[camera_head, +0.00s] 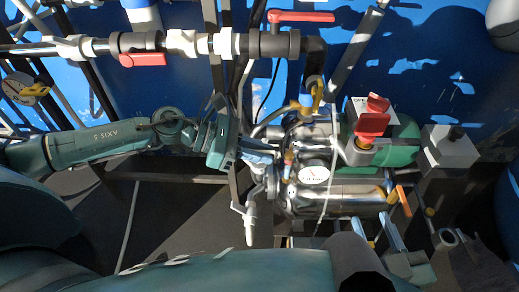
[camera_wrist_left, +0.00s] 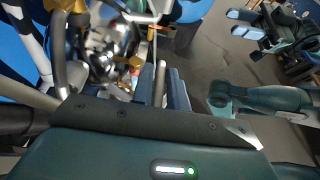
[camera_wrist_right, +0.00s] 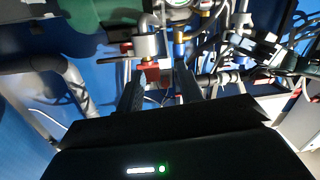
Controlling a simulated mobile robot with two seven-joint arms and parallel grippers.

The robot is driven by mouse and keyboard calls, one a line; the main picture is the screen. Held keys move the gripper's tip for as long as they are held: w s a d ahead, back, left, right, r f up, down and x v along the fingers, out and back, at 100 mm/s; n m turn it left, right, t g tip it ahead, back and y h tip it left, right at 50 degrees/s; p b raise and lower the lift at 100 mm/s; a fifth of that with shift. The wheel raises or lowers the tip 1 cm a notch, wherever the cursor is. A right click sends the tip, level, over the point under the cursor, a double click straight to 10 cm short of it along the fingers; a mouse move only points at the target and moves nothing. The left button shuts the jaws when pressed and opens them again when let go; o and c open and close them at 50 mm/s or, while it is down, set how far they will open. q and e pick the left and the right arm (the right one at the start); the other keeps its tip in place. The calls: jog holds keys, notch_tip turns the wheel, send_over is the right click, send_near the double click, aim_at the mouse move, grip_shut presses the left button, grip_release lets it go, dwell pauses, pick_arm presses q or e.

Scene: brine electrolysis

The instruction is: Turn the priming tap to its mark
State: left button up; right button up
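I cannot tell for certain which valve is the priming tap. An orange-red handle (camera_head: 403,200) sits at the pump's lower right in the head view. A red handle (camera_wrist_right: 151,73) on a silver fitting stands beyond and between the fingers of my right gripper (camera_wrist_right: 158,88) in its wrist view. That gripper (camera_head: 382,232) is open below the pump. My left gripper (camera_head: 262,155) is at the pump's left side. In its wrist view a thin grey rod (camera_wrist_left: 160,80) lies between the fingers of the left gripper (camera_wrist_left: 162,84); whether they grip it is unclear.
Pipes above carry red levers (camera_head: 300,16) (camera_head: 143,59). A yellow handle (camera_head: 317,95) is above the pump. A pale spout (camera_head: 250,225) hangs left.

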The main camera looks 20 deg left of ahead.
pick_arm(q)
grip_shut()
